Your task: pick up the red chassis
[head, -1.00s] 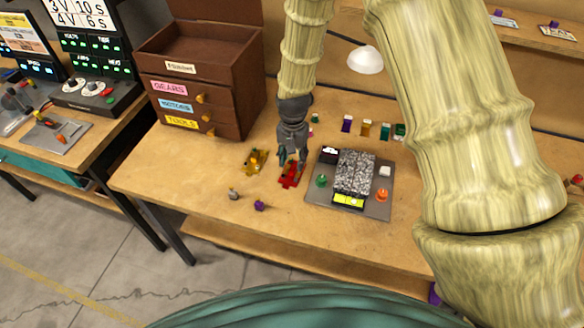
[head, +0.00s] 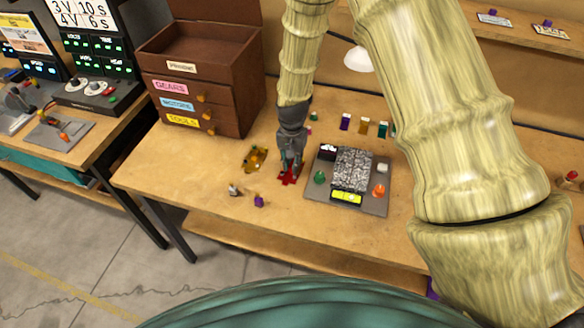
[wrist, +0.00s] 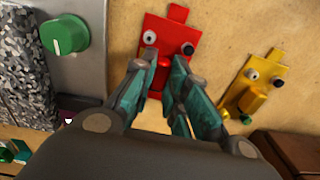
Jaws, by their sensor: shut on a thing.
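The red chassis (head: 288,178) lies flat on the wooden workbench, between a yellow chassis and a grey device. In the wrist view the red chassis (wrist: 170,35) shows a white-and-black round part and a black round part on its face. My gripper (head: 291,168) is over the red chassis, pointing down. In the wrist view its teal fingers (wrist: 163,75) are closed in on a raised red part of the chassis. I cannot see a gap between the chassis and the bench.
The yellow chassis (head: 255,158) lies just left of the red one. The grey device (head: 318,200) with green and orange knobs stands close on the right. Small parts, one purple (head: 259,201), lie near the front edge. A brown drawer cabinet (head: 205,85) stands at the back left.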

